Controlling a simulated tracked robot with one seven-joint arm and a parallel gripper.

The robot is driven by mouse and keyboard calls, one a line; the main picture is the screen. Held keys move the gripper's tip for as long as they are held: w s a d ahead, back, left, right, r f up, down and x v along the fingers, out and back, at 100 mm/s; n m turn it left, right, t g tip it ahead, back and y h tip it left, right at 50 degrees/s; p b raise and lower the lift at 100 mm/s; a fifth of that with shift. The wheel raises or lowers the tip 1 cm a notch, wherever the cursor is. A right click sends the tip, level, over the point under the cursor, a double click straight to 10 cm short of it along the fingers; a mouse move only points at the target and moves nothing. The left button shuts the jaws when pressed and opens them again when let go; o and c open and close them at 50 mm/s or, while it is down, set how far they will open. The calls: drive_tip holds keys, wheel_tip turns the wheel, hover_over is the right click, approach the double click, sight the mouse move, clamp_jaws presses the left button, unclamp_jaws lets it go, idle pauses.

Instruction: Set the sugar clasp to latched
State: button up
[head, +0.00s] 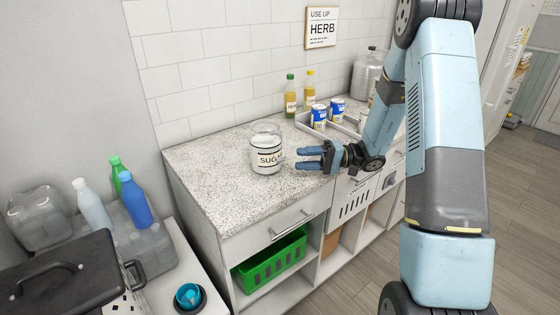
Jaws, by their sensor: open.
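The sugar jar (265,150) stands upright on the speckled counter (207,167), left of my gripper. It is clear, with a white label reading SUGAR and white contents. Its clasp is too small to tell whether it is latched; a small part shows at the jar's right side, near my fingertips. My gripper (300,158) is open, with its blue fingers pointing left toward the jar. I cannot tell whether a finger touches the jar.
Behind are two bottles (290,97), a tray (345,134) with blue cans (319,117), and a large clear jar (368,75). A green basket (268,266) sits on the shelf below. Bare counter lies left of the jar.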

sight(283, 160)
drive_tip(key=a, duration=0.7)
drive_tip(key=shift+s+a+r, duration=0.15)
drive_tip(key=shift+s+a, duration=0.05)
drive_tip(key=shift+s, duration=0.15)
drive_tip(key=shift+c, duration=0.3)
